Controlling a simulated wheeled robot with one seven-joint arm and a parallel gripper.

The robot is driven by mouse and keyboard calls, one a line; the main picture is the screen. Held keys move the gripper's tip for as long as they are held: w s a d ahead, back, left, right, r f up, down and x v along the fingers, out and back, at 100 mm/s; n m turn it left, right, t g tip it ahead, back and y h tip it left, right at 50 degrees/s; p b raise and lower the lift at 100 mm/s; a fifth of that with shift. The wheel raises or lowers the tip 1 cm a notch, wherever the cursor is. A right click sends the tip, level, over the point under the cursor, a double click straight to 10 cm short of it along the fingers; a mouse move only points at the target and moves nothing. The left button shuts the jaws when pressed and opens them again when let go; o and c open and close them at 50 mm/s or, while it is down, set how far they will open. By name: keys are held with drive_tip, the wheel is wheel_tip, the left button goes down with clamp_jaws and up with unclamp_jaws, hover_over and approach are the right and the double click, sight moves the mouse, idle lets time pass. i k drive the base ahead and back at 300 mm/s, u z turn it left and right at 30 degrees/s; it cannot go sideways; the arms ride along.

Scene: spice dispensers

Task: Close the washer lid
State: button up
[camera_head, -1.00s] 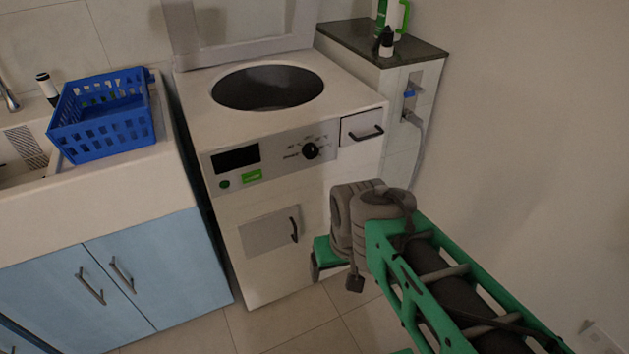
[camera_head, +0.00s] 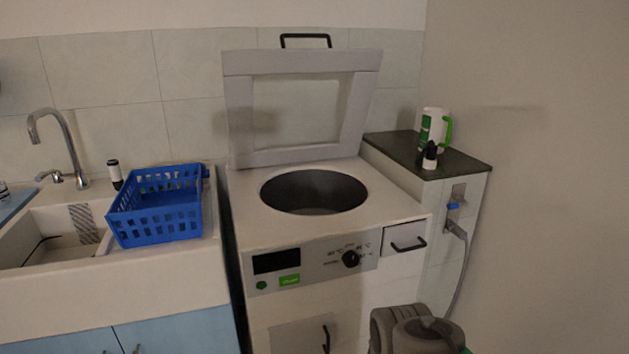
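The washer (camera_head: 240,217) is a white top-loading machine in the middle of the head view, with a display, a dial and a round dark drum opening (camera_head: 313,192) on top. Its square lid (camera_head: 238,120) stands raised and near upright at the back of the machine, with a black handle (camera_head: 306,37) along its top edge. The drum opening is uncovered. Part of my arm shows at the bottom, in front of the washer's lower right. My gripper is not visible.
A blue basket (camera_head: 157,225) stands on the counter at the left, beside a sink with a faucet (camera_head: 58,140). A dark-topped ledge (camera_head: 455,163) at the right holds a white and green jug (camera_head: 432,128) and a small dark-topped bottle (camera_head: 430,156). Air above the washer is clear.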

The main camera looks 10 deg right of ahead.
sight(238, 67)
drive_tip(key=k, duration=0.55)
drive_tip(key=z, duration=0.4)
drive_tip(key=i, duration=1.45)
drive_tip(key=u, duration=0.8)
